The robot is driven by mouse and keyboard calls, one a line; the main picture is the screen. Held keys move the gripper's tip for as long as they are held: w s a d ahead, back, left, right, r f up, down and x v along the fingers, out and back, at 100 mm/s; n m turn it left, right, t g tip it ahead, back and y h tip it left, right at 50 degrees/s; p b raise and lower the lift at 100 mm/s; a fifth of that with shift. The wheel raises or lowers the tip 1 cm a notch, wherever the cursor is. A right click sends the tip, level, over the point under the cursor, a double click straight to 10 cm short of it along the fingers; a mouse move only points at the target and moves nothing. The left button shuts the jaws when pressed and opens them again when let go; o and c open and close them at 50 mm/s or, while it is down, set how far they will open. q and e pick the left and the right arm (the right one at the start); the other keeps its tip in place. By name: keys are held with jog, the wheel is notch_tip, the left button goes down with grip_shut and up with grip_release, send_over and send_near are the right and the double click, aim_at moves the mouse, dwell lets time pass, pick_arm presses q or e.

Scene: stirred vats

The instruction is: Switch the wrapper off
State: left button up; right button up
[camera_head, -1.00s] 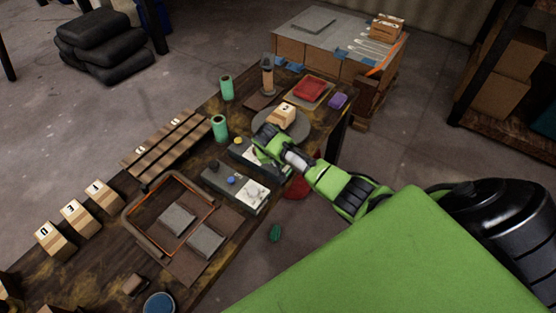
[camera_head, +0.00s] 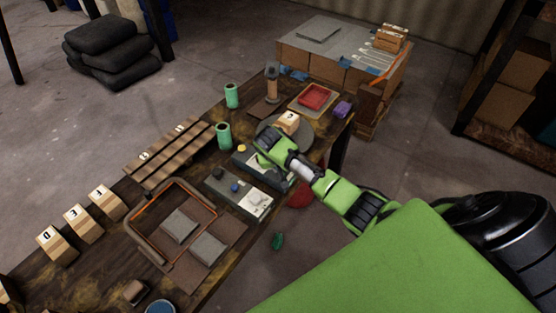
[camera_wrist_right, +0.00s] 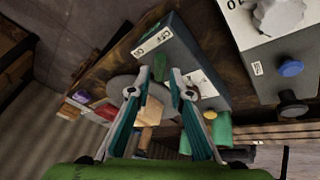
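The wrapper's round grey turntable (camera_head: 266,124) stands on the wooden table with a numbered carton (camera_head: 289,121) on it. A grey control box (camera_head: 241,160) sits beside it, partly hidden by my right gripper (camera_head: 262,150) in the head view. In the right wrist view this control box (camera_wrist_right: 178,48) has white labels and a green switch-like part (camera_wrist_right: 160,67). My right gripper (camera_wrist_right: 160,88) is open, its two fingers apart with the green part seen between the tips. I cannot tell whether they touch it. My left gripper is not in view.
A second grey control box (camera_head: 222,183) with a blue button (camera_head: 234,188) and a white dial stands nearer. Green cylinders (camera_head: 224,135), a slatted rack (camera_head: 170,155), an orange-edged frame (camera_head: 146,212) and numbered cartons (camera_head: 78,224) occupy the table. A red tray (camera_head: 315,96) lies beyond.

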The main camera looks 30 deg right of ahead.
jog(key=v, duration=0.8)
jog(key=shift+s, duration=0.1)
jog(key=s+a+f+n+y, duration=0.1)
jog(key=s+a+f+n, duration=0.1)
jog(key=s+a, duration=0.4)
jog(key=s+a+f+n+y, duration=0.1)
jog(key=s+a+f+n, duration=0.15)
jog(key=s, duration=0.55)
jog(key=s+a+r+n+y, duration=0.1)
jog(key=s+a+r, duration=0.1)
jog(key=s, duration=0.6)
jog(key=s+a+r+n+y, duration=0.1)
jog(key=s+a+r, duration=0.15)
jog(key=s, duration=0.55)
notch_tip(320, 180, down, 30)
jog(key=s+g+b, duration=0.1)
jog(key=b, duration=0.3)
jog(key=s+d+f+g+b, duration=0.1)
jog(key=s+d+f+b, duration=0.2)
jog(key=s+f, duration=1.4)
notch_tip(320, 180, down, 3)
jog(key=shift+s+r+b, duration=0.15)
jog(key=shift+s+b, duration=0.2)
jog(key=shift+b, duration=0.05)
